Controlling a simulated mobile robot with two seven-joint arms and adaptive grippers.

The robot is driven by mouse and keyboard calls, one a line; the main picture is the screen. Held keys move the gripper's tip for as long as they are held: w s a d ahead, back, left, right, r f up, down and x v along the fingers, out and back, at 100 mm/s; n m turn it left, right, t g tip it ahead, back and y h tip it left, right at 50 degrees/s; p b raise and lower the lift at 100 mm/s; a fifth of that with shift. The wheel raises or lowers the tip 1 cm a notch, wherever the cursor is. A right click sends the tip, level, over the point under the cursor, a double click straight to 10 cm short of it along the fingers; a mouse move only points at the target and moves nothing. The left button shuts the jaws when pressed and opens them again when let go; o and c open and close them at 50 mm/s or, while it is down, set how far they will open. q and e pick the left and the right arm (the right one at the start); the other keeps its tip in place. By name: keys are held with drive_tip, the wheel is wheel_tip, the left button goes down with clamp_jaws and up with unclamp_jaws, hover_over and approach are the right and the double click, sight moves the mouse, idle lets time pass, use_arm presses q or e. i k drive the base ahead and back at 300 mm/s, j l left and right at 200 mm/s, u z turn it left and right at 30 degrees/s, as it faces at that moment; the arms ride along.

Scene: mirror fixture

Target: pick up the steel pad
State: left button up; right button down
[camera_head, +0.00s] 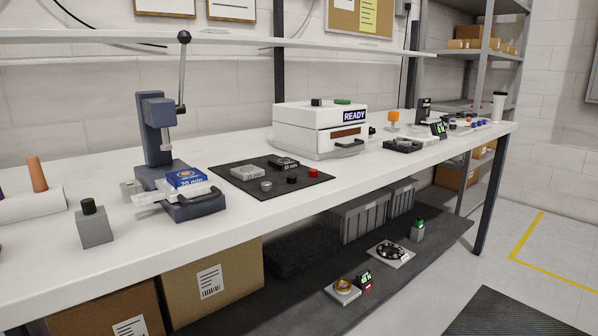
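A small round grey piece (266,186), which looks like the steel pad, lies near the front edge of a black mat (225,180) on the white bench. A small black round piece (292,179) and a red one (313,172) lie to its right on the same mat. A light grey block (247,173) and a dark block (284,163) lie behind them. Neither of my grippers shows in this view.
A lever press (157,130) with a blue box (186,177) at its base stands left of the mat. A white machine marked READY (318,128) stands behind and right. A grey block with a black knob (95,228) is at the front left. The bench (300,205) is clear in front of the mat.

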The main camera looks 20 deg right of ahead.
sight(290, 179)
drive_tip(key=i+l, duration=0.15)
drive_tip(key=l, duration=0.2)
drive_tip(key=i+l, duration=0.2)
drive_tip(key=l, duration=0.15)
drive_tip(key=i+l, duration=0.15)
drive_tip(key=l, duration=0.25)
drive_tip(key=u, duration=0.05)
